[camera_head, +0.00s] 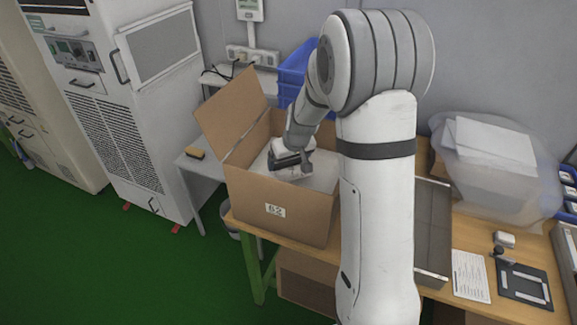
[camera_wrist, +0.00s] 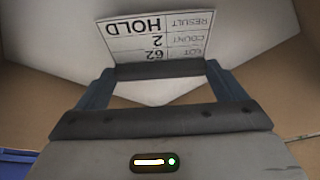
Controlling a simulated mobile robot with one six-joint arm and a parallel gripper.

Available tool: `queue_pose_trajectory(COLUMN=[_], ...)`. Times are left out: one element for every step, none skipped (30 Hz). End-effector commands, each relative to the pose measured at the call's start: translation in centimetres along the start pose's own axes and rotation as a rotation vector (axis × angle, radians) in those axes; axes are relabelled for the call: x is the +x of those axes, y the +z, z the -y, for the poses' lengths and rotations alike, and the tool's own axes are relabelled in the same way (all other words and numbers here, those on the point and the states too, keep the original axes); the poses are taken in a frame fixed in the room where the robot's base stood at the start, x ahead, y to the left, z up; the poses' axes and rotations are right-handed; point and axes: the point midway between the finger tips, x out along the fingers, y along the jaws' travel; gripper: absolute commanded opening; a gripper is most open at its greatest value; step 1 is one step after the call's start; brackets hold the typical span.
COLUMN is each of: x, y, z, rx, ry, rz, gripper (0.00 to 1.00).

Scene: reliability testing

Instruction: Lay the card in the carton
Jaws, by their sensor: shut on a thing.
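The cardboard carton (camera_head: 263,203) stands open on the wooden table, its flap raised at the left, with a label on its front. My gripper (camera_head: 291,160) is inside the carton's opening, low over white material (camera_head: 318,182) in it. In the wrist view my gripper (camera_wrist: 157,72) is shut on the white card (camera_wrist: 160,35). The card shows upside-down print: "RESULT HOLD", "COUNT 2", "LOT 62". White surface and brown carton wall (camera_wrist: 38,95) show behind it. I cannot tell whether the card touches the white surface. The card is not clear in the head view.
A blue bin (camera_head: 292,72) stands behind the carton. A clear bag with white contents (camera_head: 490,160), a paper sheet (camera_head: 470,276) and a dark frame (camera_head: 523,285) are on the table at right. A grey side table (camera_head: 196,168) with a small brush-like item stands left.

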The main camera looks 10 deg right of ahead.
Motion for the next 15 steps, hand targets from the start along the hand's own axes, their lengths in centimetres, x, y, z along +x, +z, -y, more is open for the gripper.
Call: queue_pose_trajectory(x=[0.8,1.2,1.8,2.1,2.3,2.5,2.5,2.5,2.4,2.4,2.4,2.5,2.5,2.6,2.7], y=[0.4,0.6,0.8,0.9,1.1,1.1,1.1,1.1,1.0,1.0,1.0,1.0,1.1,1.1,1.2], z=[0.0,0.0,0.1,0.0,0.0,0.0,0.0,0.0,0.0,0.0,0.0,0.1,0.1,0.1,0.1], rx=[0.001,0.001,0.001,0.001,0.001,0.0,0.0,-0.001,-0.001,-0.001,-0.001,-0.001,-0.001,-0.001,-0.001], ry=[-0.001,-0.001,-0.002,-0.001,-0.001,-0.001,0.0,0.0,0.0,0.0,0.0,0.0,0.0,0.0,0.0], rz=[0.005,0.005,0.005,0.005,0.004,0.003,0.003,0.002,0.002,0.002,0.002,0.002,0.002,0.002,0.002], gripper=[0.65,0.65,0.65,0.65,0.65,0.65,0.65,0.65,0.65,0.65,0.65,0.65,0.65,0.65,0.65])
